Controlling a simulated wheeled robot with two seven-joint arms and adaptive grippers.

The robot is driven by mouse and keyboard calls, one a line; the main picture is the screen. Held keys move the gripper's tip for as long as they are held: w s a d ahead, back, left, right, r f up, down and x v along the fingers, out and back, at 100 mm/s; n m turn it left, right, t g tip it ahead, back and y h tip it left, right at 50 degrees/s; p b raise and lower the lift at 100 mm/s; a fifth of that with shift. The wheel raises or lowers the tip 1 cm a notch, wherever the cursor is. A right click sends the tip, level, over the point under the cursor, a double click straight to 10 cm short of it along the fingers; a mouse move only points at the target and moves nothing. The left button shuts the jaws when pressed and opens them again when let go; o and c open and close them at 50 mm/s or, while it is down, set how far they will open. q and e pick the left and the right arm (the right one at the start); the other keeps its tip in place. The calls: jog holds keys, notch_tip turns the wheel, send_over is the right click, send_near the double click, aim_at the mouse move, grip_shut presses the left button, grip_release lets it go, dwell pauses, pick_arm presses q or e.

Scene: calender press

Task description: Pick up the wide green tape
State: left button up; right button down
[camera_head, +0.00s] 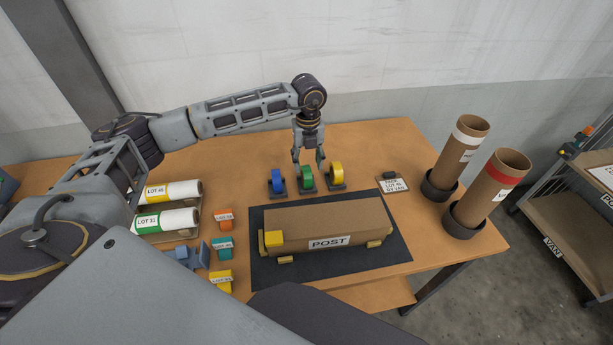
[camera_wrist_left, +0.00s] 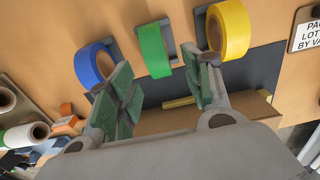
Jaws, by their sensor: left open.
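The green tape (camera_head: 306,178) is the middle one of three rolls, each upright on a small dark holder along the back of the table. It also shows in the left wrist view (camera_wrist_left: 154,50), between the blue and yellow rolls. My left gripper (camera_head: 308,161) points down just above the green tape, its two fingers apart and nothing held between them. In the left wrist view the fingers (camera_wrist_left: 162,88) stand to either side of the line to the green roll. I cannot tell the exact gap between fingertips and roll. My right gripper is not in view.
The blue roll (camera_head: 277,181) and yellow roll (camera_head: 336,175) stand close on either side. A brown POST package (camera_head: 315,222) lies on a dark mat (camera_head: 393,246) in front. A clipboard tag (camera_head: 394,185) and two cardboard tubes (camera_head: 462,152) are to the right; white LOT rolls (camera_head: 180,190) are left.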

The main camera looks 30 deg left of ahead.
aim_at(307, 169)
pick_arm(q)
jog(key=shift+f, duration=0.9)
jog(key=shift+f, duration=0.15)
jog(key=shift+a+f+p, duration=0.1)
jog(key=shift+f+p, duration=0.3)
jog(key=shift+f, duration=0.2)
jog(key=shift+a+f+p, duration=0.1)
jog(key=shift+f+p, duration=0.35)
jog(key=shift+f, duration=1.45)
jog(key=c, duration=1.1)
